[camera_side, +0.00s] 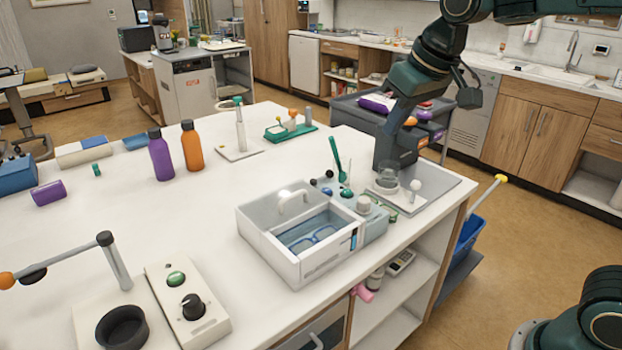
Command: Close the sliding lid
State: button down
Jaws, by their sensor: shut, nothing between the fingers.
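The white box (292,272) stands on the counter. Its grey sliding lid (270,211), with a white arched handle (293,203), covers only the back part. The front part is open, and blue-framed glasses (312,238) lie inside on a blue lining. My arm comes down from the upper right. My gripper (391,166) is at the dark end of the arm, to the right of and behind the box, apart from the lid. It is shut and empty; its fingertips are hard to make out against the small items there.
Small bottles and a green spoon (337,157) stand in a holder just right of the box. A white knob on a plate (415,187) is near my gripper. Purple (160,156) and orange (192,147) bottles stand behind left.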

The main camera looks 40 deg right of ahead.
jog(key=w+a+f, duration=0.3)
jog(key=w, duration=0.8)
send_over(294, 204)
notch_tip(294, 204, down, 6)
jog(key=shift+w+r+g, duration=0.1)
jog(key=shift+w+g, duration=0.25)
jog(key=shift+g, duration=0.05)
jog(key=x, duration=1)
jog(key=shift+s+f, duration=0.2)
jog(key=shift+s, duration=0.8)
jog(key=shift+s+f, duration=0.15)
jog(key=shift+s, duration=0.8)
jog(key=shift+s, duration=0.1)
